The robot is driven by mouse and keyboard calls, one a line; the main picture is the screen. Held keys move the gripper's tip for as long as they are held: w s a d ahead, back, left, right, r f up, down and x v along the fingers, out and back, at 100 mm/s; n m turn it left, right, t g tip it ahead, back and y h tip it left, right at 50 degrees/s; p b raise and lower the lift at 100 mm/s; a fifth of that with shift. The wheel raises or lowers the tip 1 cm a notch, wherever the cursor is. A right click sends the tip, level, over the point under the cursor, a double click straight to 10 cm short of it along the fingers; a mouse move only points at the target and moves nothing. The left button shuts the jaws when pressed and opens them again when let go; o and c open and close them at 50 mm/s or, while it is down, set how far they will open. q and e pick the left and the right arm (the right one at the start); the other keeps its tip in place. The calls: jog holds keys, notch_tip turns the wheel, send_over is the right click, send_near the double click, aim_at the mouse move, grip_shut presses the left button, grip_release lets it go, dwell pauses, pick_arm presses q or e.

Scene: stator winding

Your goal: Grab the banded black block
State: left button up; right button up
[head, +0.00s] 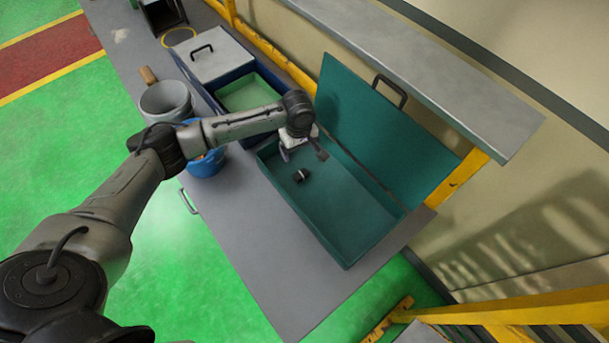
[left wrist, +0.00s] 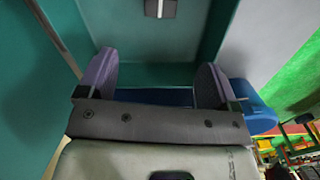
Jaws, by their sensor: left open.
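The banded black block (head: 301,175) is a small dark block with a pale band. It lies on the floor of the open teal case (head: 345,225), toward its far left end. My left gripper (head: 303,154) is over that end of the case, close to the block. In the left wrist view the gripper (left wrist: 156,76) has its two fingers wide apart, nothing between them, and the block lies beyond them. My right gripper is not in view.
The case's teal lid (head: 375,130) stands open along the wall side. A blue box (head: 216,82) with a grey lid stands beside the case. A grey bucket (head: 166,100) and a blue bucket (head: 206,165) stand near the bench edge. The near bench top (head: 255,235) is clear.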

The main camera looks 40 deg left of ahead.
aim_at(299, 172)
pick_arm(q)
jog(key=shift+n, duration=0.6)
notch_tip(299, 172, down, 14)
jog(key=shift+a+r+b, duration=0.1)
jog(key=shift+b, duration=0.5)
jog(key=c, duration=1)
jog(key=shift+r, duration=0.15)
